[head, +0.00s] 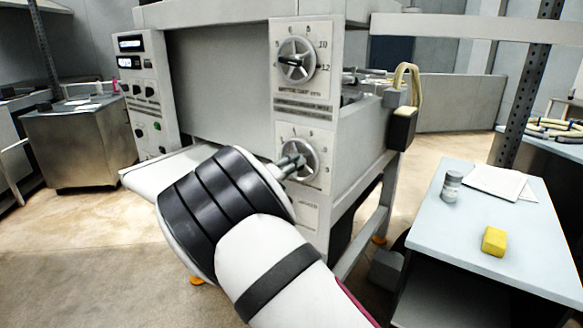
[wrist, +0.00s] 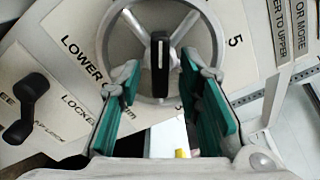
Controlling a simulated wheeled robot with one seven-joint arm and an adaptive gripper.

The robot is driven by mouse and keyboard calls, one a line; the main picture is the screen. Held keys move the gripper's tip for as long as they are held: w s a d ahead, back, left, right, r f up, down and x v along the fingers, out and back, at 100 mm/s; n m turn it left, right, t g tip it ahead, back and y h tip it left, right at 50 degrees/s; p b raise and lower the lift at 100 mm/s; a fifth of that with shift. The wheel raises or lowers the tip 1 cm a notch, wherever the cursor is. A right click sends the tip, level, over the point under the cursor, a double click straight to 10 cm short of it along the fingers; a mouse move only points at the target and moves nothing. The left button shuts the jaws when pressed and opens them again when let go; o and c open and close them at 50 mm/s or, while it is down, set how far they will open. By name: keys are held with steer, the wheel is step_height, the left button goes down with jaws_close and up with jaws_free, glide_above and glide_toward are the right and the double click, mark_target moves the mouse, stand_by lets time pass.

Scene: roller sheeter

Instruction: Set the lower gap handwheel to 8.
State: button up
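The lower gap handwheel (head: 299,150) is a grey spoked wheel on the white front panel. In the wrist view the handwheel (wrist: 110,38) fills the upper middle, with a black bar (wrist: 160,65) at its hub standing upright in the picture. A "5" shows on the plate to its right and "LOWER" to its left; I cannot tell the setting. My gripper (wrist: 158,78) is open, its green-padded fingers apart on either side of the bar, with gaps visible. In the head view my gripper (head: 290,167) is at the handwheel, partly hidden by my wrist.
The upper handwheel (head: 296,47) sits above on the same panel. A black lock lever (wrist: 28,108) is left of the wheel in the wrist view. A side table (head: 455,235) at right holds a yellow block (head: 494,241), a small jar (head: 451,187) and papers (head: 497,182).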

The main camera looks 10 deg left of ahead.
jaws_close()
steer(key=shift+m, duration=0.3)
steer(key=m+b, duration=0.5)
steer(key=m, duration=0.5)
steer(key=m+b, duration=0.5)
steer(key=m, duration=0.5)
steer(key=a+m+b, duration=0.1)
steer(key=m+b, duration=0.4)
steer(key=m, duration=0.6)
steer(key=shift+w, duration=0.2)
steer(key=shift+r+m+b, duration=0.1)
steer(key=shift+m+b, duration=0.2)
